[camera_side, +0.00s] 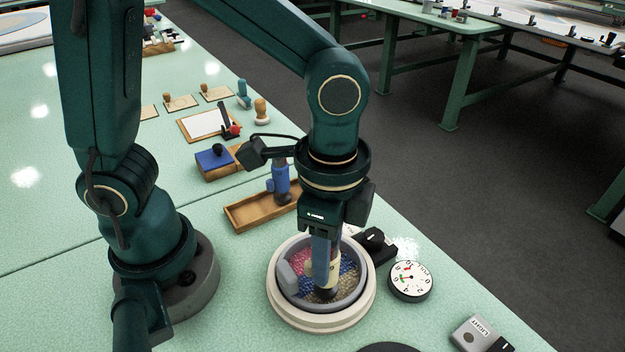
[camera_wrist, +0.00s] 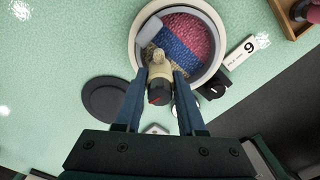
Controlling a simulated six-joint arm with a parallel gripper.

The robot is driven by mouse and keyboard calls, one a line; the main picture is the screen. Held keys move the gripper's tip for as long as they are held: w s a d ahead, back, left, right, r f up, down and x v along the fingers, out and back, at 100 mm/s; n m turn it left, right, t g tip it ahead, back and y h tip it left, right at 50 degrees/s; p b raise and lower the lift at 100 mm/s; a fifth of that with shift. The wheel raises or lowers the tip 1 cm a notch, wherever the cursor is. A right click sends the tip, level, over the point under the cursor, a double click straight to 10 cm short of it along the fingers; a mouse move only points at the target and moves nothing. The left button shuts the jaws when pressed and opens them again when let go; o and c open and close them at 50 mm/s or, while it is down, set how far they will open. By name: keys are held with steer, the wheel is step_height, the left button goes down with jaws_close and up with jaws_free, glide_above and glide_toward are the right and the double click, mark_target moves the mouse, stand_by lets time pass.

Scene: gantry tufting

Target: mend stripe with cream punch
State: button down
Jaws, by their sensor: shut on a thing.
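My gripper (camera_side: 325,260) is shut on the cream punch (camera_side: 334,272), a cream tool with a dark end. In the wrist view the cream punch (camera_wrist: 158,68) sits between the blue fingers, its black cap with a red mark towards me. The punch stands roughly upright over the round hoop (camera_side: 282,315), inside its rim. The hoop's cloth has pink, blue and tan stripes; the blue stripe (camera_wrist: 178,44) and pink stripe (camera_wrist: 190,30) show in the wrist view. The tan stripe (camera_side: 318,297) is partly hidden by the punch. I cannot tell whether the tip touches the cloth.
A grey piece (camera_side: 289,276) lies at the hoop's left inside. A wooden tray (camera_side: 246,214) with a blue punch (camera_side: 281,180) lies behind. A black disc (camera_wrist: 103,97) lies beside the hoop.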

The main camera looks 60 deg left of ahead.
steer(key=shift+f, duration=0.55)
stand_by(1.4)
steer(key=shift+r, duration=3.55)
